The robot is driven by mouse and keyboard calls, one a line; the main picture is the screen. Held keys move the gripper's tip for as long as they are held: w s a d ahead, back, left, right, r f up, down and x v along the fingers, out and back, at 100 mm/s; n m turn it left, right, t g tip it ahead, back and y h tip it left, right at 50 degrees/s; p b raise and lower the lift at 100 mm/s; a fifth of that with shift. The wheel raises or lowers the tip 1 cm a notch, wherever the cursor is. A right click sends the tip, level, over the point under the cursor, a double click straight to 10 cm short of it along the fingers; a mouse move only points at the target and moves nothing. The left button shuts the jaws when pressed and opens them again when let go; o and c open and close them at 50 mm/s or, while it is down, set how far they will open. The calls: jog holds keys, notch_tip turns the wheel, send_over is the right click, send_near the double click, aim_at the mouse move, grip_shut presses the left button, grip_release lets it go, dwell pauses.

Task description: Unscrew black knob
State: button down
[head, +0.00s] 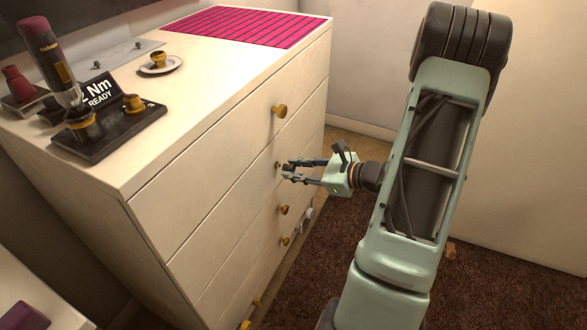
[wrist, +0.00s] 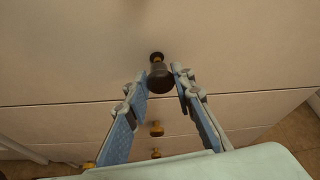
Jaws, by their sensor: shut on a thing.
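The black knob (wrist: 159,78) shows in the wrist view on the white drawer front, with a brass-coloured collar at its base against the drawer. My gripper (wrist: 160,84) has one blue-padded finger on each side of it and is shut on it. In the head view my gripper (head: 289,171) reaches in from the right to the second drawer front. There the black knob is mostly hidden by the fingers, and only a small bit at the drawer shows.
Brass knobs sit above (head: 279,111) and below (head: 284,210) on the white dresser (head: 225,150). On its top are a black stand with a driver tool (head: 50,60), a saucer with a brass knob (head: 160,66) and a pink mat (head: 250,25). Brown carpet lies right.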

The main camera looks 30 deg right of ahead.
jog(key=shift+s+d, duration=0.75)
jog(key=shift+s, duration=0.2)
